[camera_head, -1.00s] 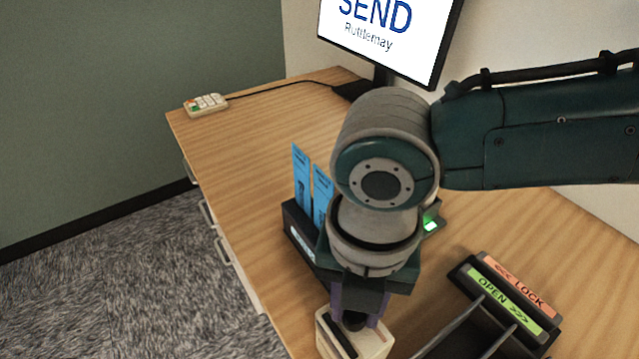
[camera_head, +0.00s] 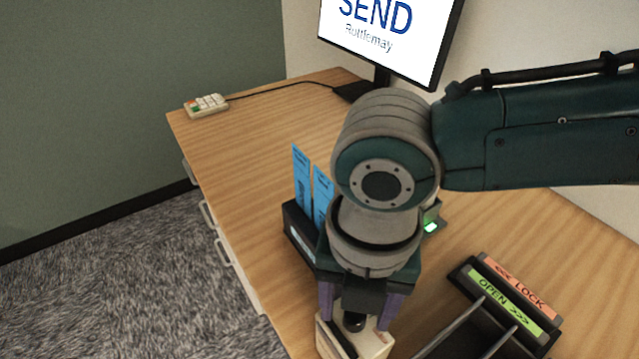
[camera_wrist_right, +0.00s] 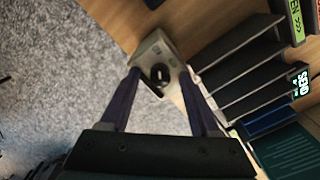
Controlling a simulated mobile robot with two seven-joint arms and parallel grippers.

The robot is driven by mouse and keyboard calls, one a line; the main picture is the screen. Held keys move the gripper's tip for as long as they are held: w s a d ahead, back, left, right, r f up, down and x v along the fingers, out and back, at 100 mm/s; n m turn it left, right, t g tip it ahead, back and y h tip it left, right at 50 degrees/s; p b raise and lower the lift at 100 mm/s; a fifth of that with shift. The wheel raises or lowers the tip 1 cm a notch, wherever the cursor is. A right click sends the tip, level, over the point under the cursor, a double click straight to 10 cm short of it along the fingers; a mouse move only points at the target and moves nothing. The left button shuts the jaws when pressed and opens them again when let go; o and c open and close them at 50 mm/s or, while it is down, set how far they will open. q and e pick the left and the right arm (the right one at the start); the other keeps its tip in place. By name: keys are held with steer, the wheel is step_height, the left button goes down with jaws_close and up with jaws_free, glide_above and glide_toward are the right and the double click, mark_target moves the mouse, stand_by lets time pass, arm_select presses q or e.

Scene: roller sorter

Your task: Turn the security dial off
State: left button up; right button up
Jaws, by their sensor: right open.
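The security dial is a black round knob (camera_head: 354,322) on a cream box (camera_head: 378,344) at the bottom of the head view. The wrist view shows the fingertips (camera_wrist_right: 159,74) apart, with a gap around the knob. I cannot tell the dial's setting. My left gripper is not in view.
A dark holder (camera_head: 298,232) with blue cards (camera_head: 301,178) stands left of my right wrist. A slotted rack with OPEN (camera_head: 500,300) and LOCK (camera_head: 522,285) labels is at the right. A monitor (camera_head: 390,35) and keypad (camera_head: 206,105) stand farther back on the wooden desk (camera_head: 250,140).

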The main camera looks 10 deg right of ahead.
steer(key=shift+r, duration=0.1)
step_height(320, 180, up, 10)
steer(key=p, duration=0.1)
stand_by(0.5)
